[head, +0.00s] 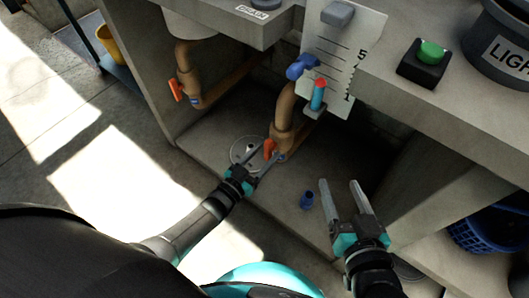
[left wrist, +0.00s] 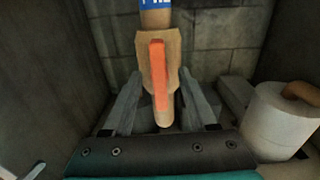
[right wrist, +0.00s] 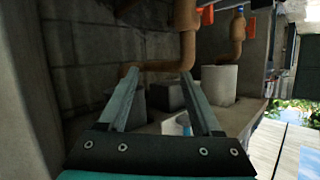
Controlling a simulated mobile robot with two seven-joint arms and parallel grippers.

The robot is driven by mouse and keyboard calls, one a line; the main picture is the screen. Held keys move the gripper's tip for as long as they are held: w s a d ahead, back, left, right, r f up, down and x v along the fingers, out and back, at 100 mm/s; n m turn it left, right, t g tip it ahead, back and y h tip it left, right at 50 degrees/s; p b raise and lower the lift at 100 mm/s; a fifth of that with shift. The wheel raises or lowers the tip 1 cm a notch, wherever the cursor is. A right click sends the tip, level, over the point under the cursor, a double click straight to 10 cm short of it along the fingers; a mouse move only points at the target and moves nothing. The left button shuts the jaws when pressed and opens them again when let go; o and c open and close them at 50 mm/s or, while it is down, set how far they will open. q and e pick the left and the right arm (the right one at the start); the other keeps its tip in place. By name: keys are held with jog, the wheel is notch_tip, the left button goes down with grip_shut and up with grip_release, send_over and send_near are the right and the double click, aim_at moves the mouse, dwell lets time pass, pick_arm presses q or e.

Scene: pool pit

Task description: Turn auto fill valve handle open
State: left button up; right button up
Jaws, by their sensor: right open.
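An orange valve handle (head: 268,148) sits on a tan pipe (head: 285,115) under the counter. In the left wrist view the same orange handle (left wrist: 158,75) points down along the pipe, below a blue label that is cut off. My left gripper (head: 263,160) is open, with one finger on each side of the pipe and handle; I cannot tell if either touches. A second orange handle (head: 175,90) is on another pipe at the left. No readable label tells which one is auto fill. My right gripper (head: 341,187) is open and empty, to the right of the pipe.
A small blue cap-like piece (head: 307,200) lies on the ledge near my right gripper. A round drain plate (head: 247,150) lies beside my left gripper. The counter (head: 410,110) overhangs, with a green button (head: 431,51). A blue basket (head: 485,235) stands at right.

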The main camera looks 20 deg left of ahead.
pick_arm(q)
jog(key=shift+s, duration=0.1)
jog(key=shift+s+a, duration=0.2)
jog(key=shift+s, duration=0.3)
jog(key=p+v, duration=0.3)
jog(key=v, duration=1.1)
pick_arm(e)
jog(key=s+d+f+g+h, duration=0.1)
jog(key=s+d+g+h, duration=0.2)
jog(key=d+g, duration=0.2)
jog(key=shift+d+g, duration=0.4)
jog(key=shift+d, duration=0.4)
pick_arm(q)
jog(key=shift+w, duration=0.1)
pick_arm(e)
jog(key=shift+f, duration=0.1)
